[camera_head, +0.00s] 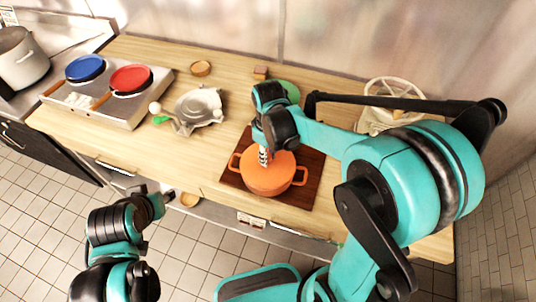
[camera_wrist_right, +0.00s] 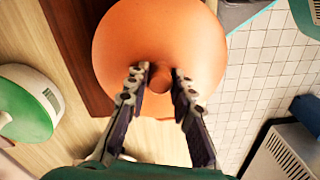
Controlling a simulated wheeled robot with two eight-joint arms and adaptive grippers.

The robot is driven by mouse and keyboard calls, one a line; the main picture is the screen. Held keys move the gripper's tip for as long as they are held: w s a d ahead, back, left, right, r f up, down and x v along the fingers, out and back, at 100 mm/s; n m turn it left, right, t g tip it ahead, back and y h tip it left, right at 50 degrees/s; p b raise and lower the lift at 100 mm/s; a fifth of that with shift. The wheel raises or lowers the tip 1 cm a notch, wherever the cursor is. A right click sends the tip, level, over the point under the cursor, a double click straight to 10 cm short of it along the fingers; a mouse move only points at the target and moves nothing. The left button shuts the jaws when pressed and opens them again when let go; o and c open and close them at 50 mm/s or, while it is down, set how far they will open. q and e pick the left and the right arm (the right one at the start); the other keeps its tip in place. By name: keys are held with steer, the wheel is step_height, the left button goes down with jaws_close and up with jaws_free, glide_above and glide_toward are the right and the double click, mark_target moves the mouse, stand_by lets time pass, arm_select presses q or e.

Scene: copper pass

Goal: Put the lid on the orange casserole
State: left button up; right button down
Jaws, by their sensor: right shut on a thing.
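The orange casserole (camera_head: 265,188) stands on a dark wooden board, its two side handles showing. The round orange lid (camera_wrist_right: 160,30) fills the top of the right wrist view and hides the casserole there. My right gripper (camera_wrist_right: 159,76) is shut on the lid's knob, one finger on each side. In the head view my right gripper (camera_head: 264,156) is directly over the casserole, with the lid at its top. I cannot tell whether the lid rests fully on the rim. My left gripper (camera_head: 157,204) is low in front of the counter, away from the casserole; its fingers are unclear.
The dark board (camera_head: 310,168) lies near the counter's front edge. A grey dish (camera_head: 200,108) stands to its left, and a hob with a blue pan (camera_head: 86,68) and a red pan (camera_head: 131,79) is farther left. A white-rimmed item (camera_head: 395,88) is behind my right arm.

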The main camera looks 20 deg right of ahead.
stand_by(0.4)
steer(key=c, duration=0.6)
jaws_free()
steer(key=shift+r, duration=0.1)
steer(key=shift+r+p, duration=2.65)
steer(key=shift+r, duration=0.7)
jaws_close()
